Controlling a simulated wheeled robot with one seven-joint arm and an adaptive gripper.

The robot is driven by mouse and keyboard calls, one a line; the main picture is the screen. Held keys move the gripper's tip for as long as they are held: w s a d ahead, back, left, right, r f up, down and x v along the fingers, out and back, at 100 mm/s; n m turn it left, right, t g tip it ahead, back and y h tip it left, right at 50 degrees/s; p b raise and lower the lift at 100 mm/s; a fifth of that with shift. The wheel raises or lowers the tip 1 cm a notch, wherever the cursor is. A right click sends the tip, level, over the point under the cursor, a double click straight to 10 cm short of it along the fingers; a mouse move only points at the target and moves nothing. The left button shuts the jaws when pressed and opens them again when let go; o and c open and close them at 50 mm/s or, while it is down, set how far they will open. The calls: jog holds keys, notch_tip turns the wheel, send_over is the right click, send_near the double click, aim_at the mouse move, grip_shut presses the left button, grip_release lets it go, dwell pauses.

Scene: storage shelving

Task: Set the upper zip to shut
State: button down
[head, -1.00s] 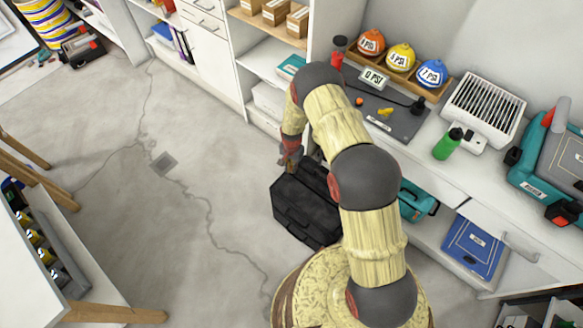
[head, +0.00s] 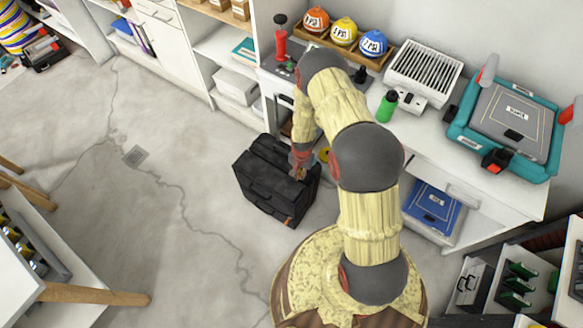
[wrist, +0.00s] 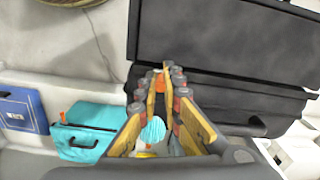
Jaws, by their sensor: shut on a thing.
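A black soft case (head: 262,190) stands on the floor in front of the shelving, and its dark body also fills the upper right of the wrist view (wrist: 220,40). My gripper (head: 300,173) is at the case's right part in the head view. In the wrist view my gripper (wrist: 160,78) has its fingertips closed around a small orange piece (wrist: 160,81), which looks like a zip pull against the case. A second small orange mark (head: 289,222) shows low on the case's front. The zip line itself is too dark to make out.
A teal bag (wrist: 88,140) and a blue box (wrist: 18,112) lie left of my fingers in the wrist view. The white counter (head: 425,140) stands beyond the case. Open grey floor (head: 170,220) lies to the left.

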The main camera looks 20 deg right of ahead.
jog(key=shift+s+d, duration=0.8)
jog(key=shift+s, duration=0.3)
jog(key=c, duration=1.9)
grip_release()
jog(key=shift+s, duration=0.1)
notch_tip(320, 180, up, 12)
jog(key=shift+r, duration=0.1)
